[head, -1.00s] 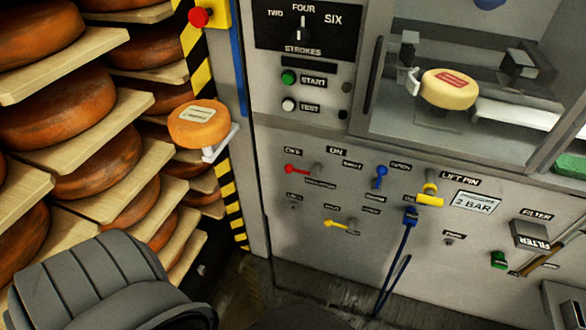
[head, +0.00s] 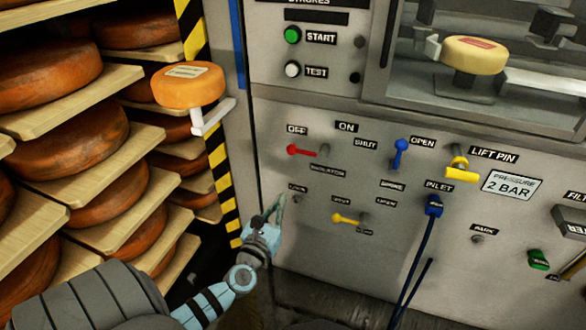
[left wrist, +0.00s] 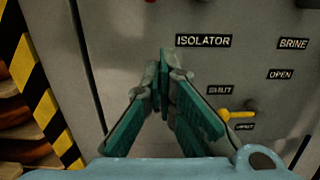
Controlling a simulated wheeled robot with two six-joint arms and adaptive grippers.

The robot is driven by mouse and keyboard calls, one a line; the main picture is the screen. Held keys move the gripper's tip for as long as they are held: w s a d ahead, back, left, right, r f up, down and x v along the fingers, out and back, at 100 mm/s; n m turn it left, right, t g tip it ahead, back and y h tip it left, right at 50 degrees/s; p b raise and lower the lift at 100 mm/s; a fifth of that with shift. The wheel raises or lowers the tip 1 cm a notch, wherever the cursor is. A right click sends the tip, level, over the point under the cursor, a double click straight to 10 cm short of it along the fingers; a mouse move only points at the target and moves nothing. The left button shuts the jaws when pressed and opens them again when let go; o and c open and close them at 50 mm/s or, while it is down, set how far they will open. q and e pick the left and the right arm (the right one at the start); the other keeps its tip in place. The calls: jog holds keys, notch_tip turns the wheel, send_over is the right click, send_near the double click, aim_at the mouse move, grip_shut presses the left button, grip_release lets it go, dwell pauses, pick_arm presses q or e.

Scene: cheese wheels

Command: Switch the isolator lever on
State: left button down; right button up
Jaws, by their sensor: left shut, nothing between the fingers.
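The red isolator lever (head: 303,151) is on the grey machine panel (head: 300,235), its red end pointing left under the OFF label (head: 297,130); the ON label (head: 346,126) is to its right. My left gripper (head: 280,200) is below and slightly left of the lever, close to the panel and apart from the lever. In the left wrist view its teal fingers (left wrist: 164,65) meet at the tips, shut and empty, below and left of the ISOLATOR label (left wrist: 203,41). Only a bit of red shows at that view's top edge. My right gripper is not in view.
A blue lever (head: 399,154) and two yellow levers, one at lower middle (head: 346,219) and one at LIFT PIN (head: 460,170), stick out nearby. A blue hose connector (head: 433,206) hangs at INLET. Cheese shelves (head: 90,140) and a striped post (head: 218,170) stand left.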

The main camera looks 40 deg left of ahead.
pick_arm(q)
jog(key=w+a+r+p, duration=0.1)
jog(key=w+r, duration=0.1)
jog(key=w, duration=0.3)
jog(key=w+a+r, duration=0.2)
jog(key=w, duration=0.3)
jog(key=shift+a+r+p, duration=0.15)
jog(key=shift+a+p, duration=0.15)
jog(key=shift+p, duration=0.05)
